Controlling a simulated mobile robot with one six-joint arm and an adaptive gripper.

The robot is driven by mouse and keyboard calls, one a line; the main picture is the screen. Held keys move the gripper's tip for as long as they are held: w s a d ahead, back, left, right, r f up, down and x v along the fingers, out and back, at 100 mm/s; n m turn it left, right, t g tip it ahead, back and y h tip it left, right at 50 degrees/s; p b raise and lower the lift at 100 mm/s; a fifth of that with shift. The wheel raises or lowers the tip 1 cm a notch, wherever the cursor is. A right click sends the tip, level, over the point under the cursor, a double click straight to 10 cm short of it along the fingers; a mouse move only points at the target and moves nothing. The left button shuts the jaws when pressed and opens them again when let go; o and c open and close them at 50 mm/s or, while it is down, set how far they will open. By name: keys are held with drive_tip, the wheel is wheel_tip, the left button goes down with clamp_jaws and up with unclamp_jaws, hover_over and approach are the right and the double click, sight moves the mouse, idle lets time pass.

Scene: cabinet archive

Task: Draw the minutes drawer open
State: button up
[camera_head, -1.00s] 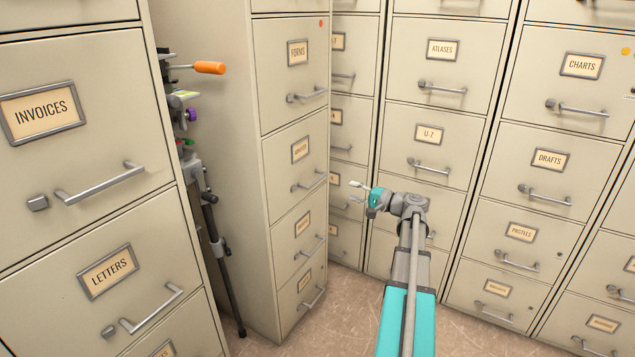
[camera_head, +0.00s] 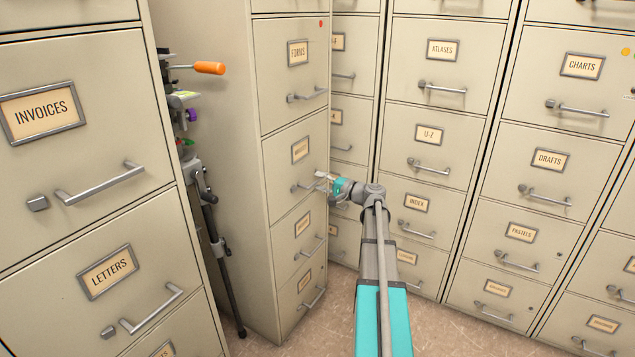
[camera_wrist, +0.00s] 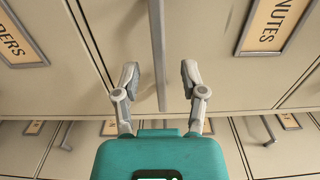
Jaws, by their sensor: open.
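The minutes drawer (camera_head: 283,158) is the second visible one down in the middle cabinet, below the FORMS drawer, and it looks closed. My gripper (camera_wrist: 159,75) is open and straddles the handle line. In the head view my gripper (camera_head: 322,183) is at the right end of that handle, partly covering it.
A lower drawer's label (camera_wrist: 14,40) ending in DERS lies left in the wrist view. The INVOICES cabinet (camera_head: 95,165) stands near on the left. A tripod stand (camera_head: 215,240) and an orange-handled tool (camera_head: 209,67) fill the gap beside it. Floor shows at the bottom centre.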

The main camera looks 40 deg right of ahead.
drive_tip(key=shift+w+a, duration=0.25)
drive_tip(key=shift+w, duration=0.35)
clamp_jaws()
